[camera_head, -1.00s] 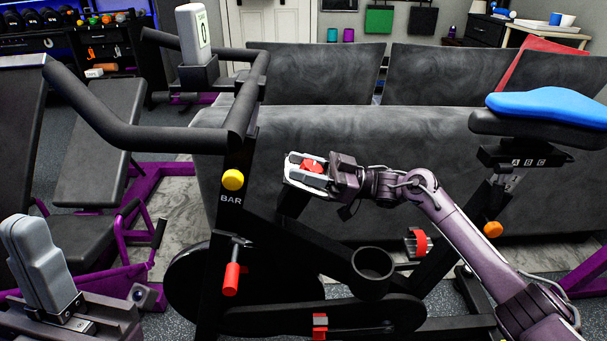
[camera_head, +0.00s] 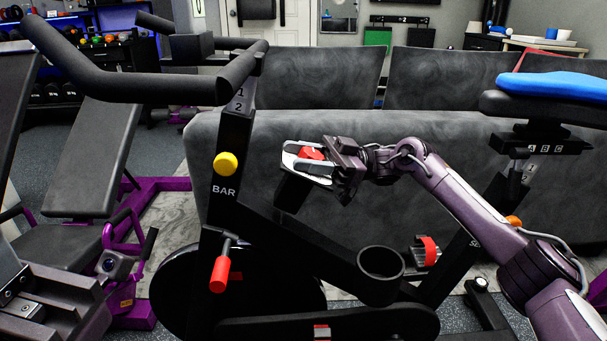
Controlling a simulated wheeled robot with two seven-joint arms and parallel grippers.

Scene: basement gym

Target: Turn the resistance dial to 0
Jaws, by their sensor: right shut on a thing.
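A red knob (camera_head: 312,153), which looks like the resistance dial, sits at the upper end of a black block (camera_head: 290,192) in the middle of the exercise bike's frame (camera_head: 300,238). My right gripper (camera_head: 308,160) reaches in from the right and is shut on the red dial, its pale fingers around it. The fingers cover much of the dial, and I can read no number or pointer on it. At the lower left edge, a dark part with a silver plate seems to belong to my left arm; its fingers do not show.
A red lever (camera_head: 219,273) and a yellow knob (camera_head: 226,164) are on the bike's front post. Grey padded seating stands behind.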

